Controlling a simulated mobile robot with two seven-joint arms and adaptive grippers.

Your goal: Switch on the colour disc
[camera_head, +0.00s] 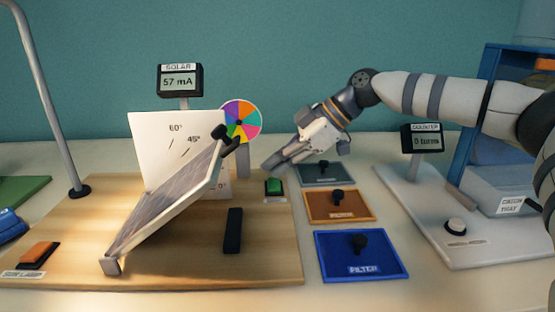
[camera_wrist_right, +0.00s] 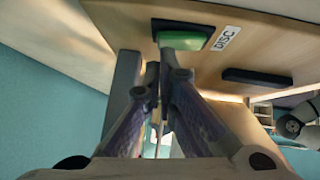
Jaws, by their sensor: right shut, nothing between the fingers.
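The colour disc (camera_head: 240,120) is a wheel of bright coloured segments on a grey post behind the solar panel. Its green button (camera_head: 274,187) is on the right edge of the wooden board. The button (camera_wrist_right: 186,38) also shows in the right wrist view, beside a label reading DISC (camera_wrist_right: 227,38). My right gripper (camera_head: 270,166) is shut and empty, its fingertips just above the button. In the right wrist view the fingertips (camera_wrist_right: 166,68) overlap the button's near edge; I cannot tell whether they touch it. My left gripper is not in view.
The tilted solar panel (camera_head: 165,195) stands left of the button, below a display reading 57 mA (camera_head: 180,80). A black bar (camera_head: 233,230) lies on the board (camera_head: 190,270). Filter plates (camera_head: 335,205) lie to the right. An orange sun lamp switch (camera_head: 38,254) is at front left.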

